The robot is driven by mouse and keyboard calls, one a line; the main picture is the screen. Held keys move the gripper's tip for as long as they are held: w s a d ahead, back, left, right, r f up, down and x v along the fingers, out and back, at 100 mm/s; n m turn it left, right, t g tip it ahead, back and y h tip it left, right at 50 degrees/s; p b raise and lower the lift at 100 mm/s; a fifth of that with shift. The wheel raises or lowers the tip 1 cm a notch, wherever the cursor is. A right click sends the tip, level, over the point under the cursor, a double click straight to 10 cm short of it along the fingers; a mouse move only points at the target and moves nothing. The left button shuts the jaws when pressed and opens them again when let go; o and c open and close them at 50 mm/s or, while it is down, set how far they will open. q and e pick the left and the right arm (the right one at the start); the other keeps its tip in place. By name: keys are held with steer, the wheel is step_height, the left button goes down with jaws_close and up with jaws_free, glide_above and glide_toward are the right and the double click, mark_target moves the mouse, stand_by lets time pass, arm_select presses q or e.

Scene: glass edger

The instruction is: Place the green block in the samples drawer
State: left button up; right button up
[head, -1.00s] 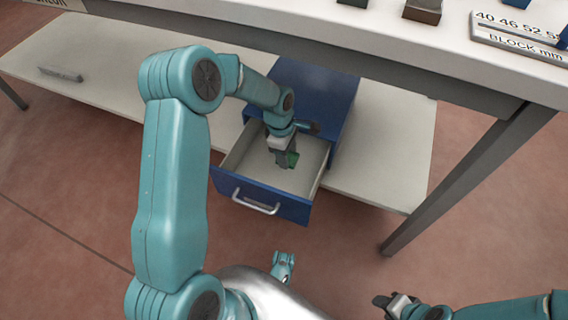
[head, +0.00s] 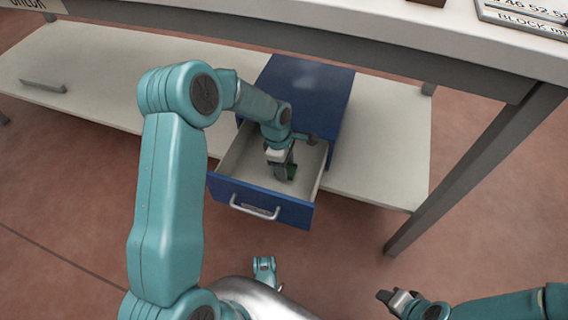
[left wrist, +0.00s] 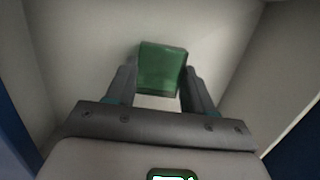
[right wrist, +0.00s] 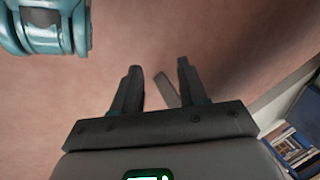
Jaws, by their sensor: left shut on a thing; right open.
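The samples drawer (head: 237,163) is blue with a pale inside and stands pulled open from a blue cabinet (head: 309,86) on the lower shelf. My left gripper (head: 285,174) is down inside the drawer, shut on the green block (head: 292,171). In the left wrist view the green block (left wrist: 162,69) sits between the two fingertips, over the drawer's pale floor (left wrist: 90,40). I cannot tell whether the block touches the floor. My right gripper (head: 384,297) is open and empty at the lower right, and its spread fingers show in the right wrist view (right wrist: 158,80).
The workbench top (head: 380,28) runs above the drawer, with a block-size plate (head: 525,18) at its right end. A table leg (head: 470,175) stands right of the cabinet. A grey bar (head: 43,86) lies on the shelf (head: 90,70) at left. The drawer's handle (head: 255,208) faces me.

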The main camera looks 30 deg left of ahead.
arm_select(q)
steer(key=shift+f, duration=0.25)
arm_select(e)
steer(key=shift+w+d+f, duration=0.1)
steer(key=shift+w+f, duration=0.05)
steer(key=shift+f, duration=0.05)
arm_select(q)
steer(key=o, duration=1.1)
steer(key=shift+r, duration=0.1)
steer(key=shift+r, duration=0.3)
steer(key=r+p, duration=0.2)
steer(key=r, duration=0.2)
steer(key=a+r+p, duration=0.1)
steer(key=r+p, duration=0.1)
steer(key=r, duration=0.2)
steer(key=r+p, duration=0.1)
steer(key=r, duration=0.3)
steer(key=shift+s+a+r+p, duration=0.2)
steer(key=shift+s+a+p, duration=0.05)
steer(key=shift+a+p, duration=0.15)
arm_select(e)
steer(key=s+r+g, duration=0.1)
steer(key=s+r, duration=0.3)
steer(key=r, duration=0.2)
steer(key=shift+a, duration=0.4)
arm_select(q)
steer(key=shift+s, duration=0.1)
arm_select(e)
steer(key=shift+s+f, duration=0.1)
steer(key=shift+s, duration=0.05)
